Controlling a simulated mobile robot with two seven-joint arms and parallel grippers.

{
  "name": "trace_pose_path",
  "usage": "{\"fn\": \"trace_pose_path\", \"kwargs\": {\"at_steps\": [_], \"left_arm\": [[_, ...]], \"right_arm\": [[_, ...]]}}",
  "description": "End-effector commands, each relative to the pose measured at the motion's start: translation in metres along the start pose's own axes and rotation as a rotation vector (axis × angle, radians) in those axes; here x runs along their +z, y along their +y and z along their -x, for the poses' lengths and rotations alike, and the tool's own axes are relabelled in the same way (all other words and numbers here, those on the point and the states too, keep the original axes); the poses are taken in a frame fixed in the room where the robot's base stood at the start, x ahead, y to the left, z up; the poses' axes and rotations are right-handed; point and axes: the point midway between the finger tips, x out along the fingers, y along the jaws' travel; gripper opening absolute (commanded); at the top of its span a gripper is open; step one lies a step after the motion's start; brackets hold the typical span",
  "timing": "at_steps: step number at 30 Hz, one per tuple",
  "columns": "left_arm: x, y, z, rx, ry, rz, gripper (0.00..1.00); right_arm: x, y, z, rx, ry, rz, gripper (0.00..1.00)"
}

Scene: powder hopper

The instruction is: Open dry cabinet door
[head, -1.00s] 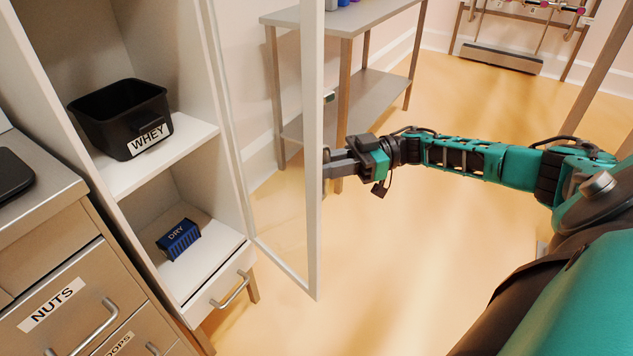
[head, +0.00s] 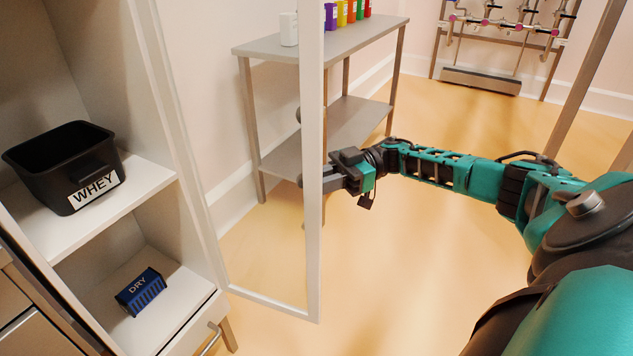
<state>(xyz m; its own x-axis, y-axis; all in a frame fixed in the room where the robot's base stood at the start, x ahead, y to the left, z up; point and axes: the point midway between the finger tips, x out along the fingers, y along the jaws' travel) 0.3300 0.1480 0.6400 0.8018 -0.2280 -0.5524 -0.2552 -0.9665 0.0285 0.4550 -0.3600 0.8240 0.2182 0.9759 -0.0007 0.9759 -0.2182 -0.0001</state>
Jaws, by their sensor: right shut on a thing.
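The dry cabinet (head: 150,170) stands at the left with its inside in view. Its glass door (head: 313,240), with a pale frame, stands swung well open toward the right. My right gripper (head: 328,180) is at the outer edge of the door frame, about mid-height in the picture, and is shut on the door's handle. The fingertips and most of the handle are hidden by the frame. Inside the cabinet a black WHEY bin (head: 65,165) is on the upper shelf and a blue DRY block (head: 141,290) is on the lower one. My left gripper is not in view.
A grey shelf table (head: 340,45) with several coloured bottles (head: 350,12) stands behind the door. A drawer with a handle (head: 208,340) is under the blue block. A rack (head: 500,40) stands at the far wall.

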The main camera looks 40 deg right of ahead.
Motion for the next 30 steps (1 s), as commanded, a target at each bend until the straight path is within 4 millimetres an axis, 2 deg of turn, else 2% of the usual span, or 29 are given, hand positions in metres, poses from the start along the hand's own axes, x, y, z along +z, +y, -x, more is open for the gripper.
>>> {"fn": "trace_pose_path", "kwargs": {"at_steps": [13, 14, 18, 26, 30], "left_arm": [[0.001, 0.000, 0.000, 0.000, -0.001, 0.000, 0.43], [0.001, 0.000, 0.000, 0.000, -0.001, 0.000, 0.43], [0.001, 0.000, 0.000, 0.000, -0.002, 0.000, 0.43], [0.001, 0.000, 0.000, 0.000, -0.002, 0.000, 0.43], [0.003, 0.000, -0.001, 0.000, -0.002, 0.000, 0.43]], "right_arm": [[-0.002, 0.002, -0.005, 0.002, 0.011, 0.005, 0.00], [-0.002, 0.002, -0.005, 0.002, 0.011, 0.005, 0.24], [-0.002, 0.002, -0.004, 0.001, 0.008, 0.004, 0.37], [-0.001, 0.001, -0.001, 0.001, 0.004, 0.002, 0.38], [0.000, 0.002, 0.010, 0.004, 0.003, 0.003, 0.38]]}}
